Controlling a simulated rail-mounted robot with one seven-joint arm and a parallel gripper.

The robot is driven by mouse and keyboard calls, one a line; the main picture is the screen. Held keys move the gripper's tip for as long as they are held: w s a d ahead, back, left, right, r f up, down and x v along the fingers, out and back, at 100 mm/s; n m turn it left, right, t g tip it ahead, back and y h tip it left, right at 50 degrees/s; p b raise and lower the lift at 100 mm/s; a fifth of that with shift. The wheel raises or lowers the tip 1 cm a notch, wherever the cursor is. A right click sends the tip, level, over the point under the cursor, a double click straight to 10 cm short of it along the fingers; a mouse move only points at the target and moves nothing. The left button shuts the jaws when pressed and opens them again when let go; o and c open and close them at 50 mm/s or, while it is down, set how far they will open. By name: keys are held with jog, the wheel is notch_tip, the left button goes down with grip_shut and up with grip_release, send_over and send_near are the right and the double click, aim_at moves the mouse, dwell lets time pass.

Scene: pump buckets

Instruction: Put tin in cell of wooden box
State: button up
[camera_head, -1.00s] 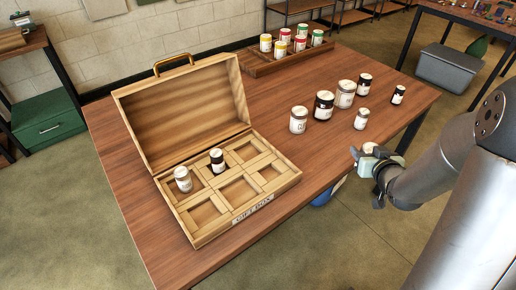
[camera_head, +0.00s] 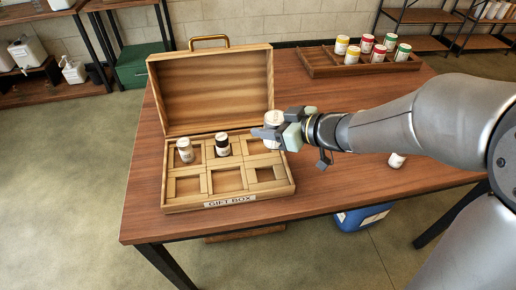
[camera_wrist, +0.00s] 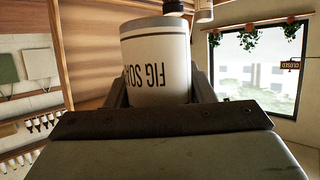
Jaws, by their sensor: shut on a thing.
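The wooden gift box (camera_head: 170,190) stands on the table with its lid up. A white jar (camera_head: 185,151) is in its back left cell and a dark jar with a white label (camera_head: 222,145) in its back middle cell. The three front cells are empty. My gripper (camera_head: 272,134) is shut on a white tin (camera_head: 274,118), above the box's back right corner. It partly covers the back right cell. In the wrist view the tin (camera_wrist: 158,55) sits between the fingers, with its "FIG SO…" lettering upside down.
A wooden tray (camera_head: 330,71) with several coloured-label tins stands at the back right of the table. A small white jar (camera_head: 397,160) shows below my arm, which hides much of the table's right side. The open lid (camera_head: 215,92) rises behind the cells.

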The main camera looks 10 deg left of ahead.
jog(key=s+a+r+n+g, duration=0.25)
jog(key=s+a+g, duration=0.2)
jog(key=s, duration=0.25)
jog(key=shift+n+y, duration=0.4)
jog(key=shift+n, duration=0.25)
jog(key=w+f, duration=0.3)
jog(key=w, duration=0.1)
jog(key=w+a+f+b, duration=0.1)
jog(key=w+f, duration=0.3)
jog(key=w+f+b, duration=0.1)
jog(key=w+f, duration=0.2)
jog(key=w, duration=0.2)
jog(key=shift+w+a+f, duration=0.1)
jog(key=shift+a+f, duration=0.1)
jog(key=shift+a, duration=0.05)
jog(key=shift+w+f, duration=0.2)
jog(key=shift+f, duration=1.55)
